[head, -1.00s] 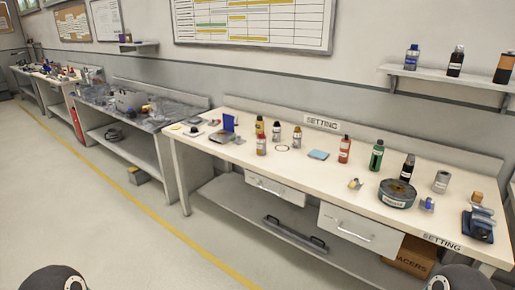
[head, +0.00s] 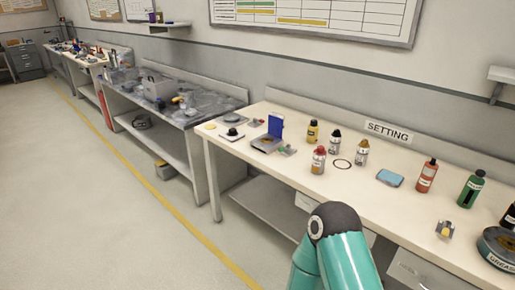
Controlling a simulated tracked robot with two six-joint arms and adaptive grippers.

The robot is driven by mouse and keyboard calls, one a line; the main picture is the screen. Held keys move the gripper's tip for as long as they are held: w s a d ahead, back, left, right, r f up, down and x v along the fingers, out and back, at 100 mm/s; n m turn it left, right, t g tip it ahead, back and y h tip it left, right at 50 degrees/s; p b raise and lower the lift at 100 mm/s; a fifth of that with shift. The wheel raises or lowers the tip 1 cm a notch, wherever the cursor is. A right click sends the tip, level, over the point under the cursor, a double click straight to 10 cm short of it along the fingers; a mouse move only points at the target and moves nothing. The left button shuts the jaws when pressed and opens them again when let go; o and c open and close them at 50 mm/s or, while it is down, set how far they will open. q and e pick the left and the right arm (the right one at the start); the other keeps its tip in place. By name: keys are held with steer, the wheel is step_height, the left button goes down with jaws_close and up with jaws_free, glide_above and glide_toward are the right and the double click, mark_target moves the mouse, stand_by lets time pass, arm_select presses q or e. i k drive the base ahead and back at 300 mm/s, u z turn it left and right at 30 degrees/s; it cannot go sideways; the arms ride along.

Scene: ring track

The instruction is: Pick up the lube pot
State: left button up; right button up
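No pot that I can read as the lube pot shows clearly. Several small bottles stand on the cream SETTING bench. They include a yellow bottle with a black cap (head: 312,132), a red-capped bottle (head: 319,160), two more bottles beside them, a red bottle (head: 427,177) and a green bottle (head: 470,190). A round dark tin labelled GREASE (head: 500,262) is cut off at the right edge. A teal link of my own arm rises at the bottom middle and hides part of the bench front. Neither gripper is in view.
The cream bench (head: 395,215) has clear top near its front edge. A grey bench (head: 205,115) stands farther left. The floor at left is open.

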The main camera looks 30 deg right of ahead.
mark_target(318, 162)
steer(key=z, duration=0.05)
steer(key=i, duration=1.4)
steer(key=z, duration=0.85)
steer(key=i, duration=0.5)
steer(key=z, duration=0.35)
steer(key=k, duration=0.9)
steer(key=z, duration=0.15)
steer(key=i, duration=0.9)
steer(key=u, duration=0.05)
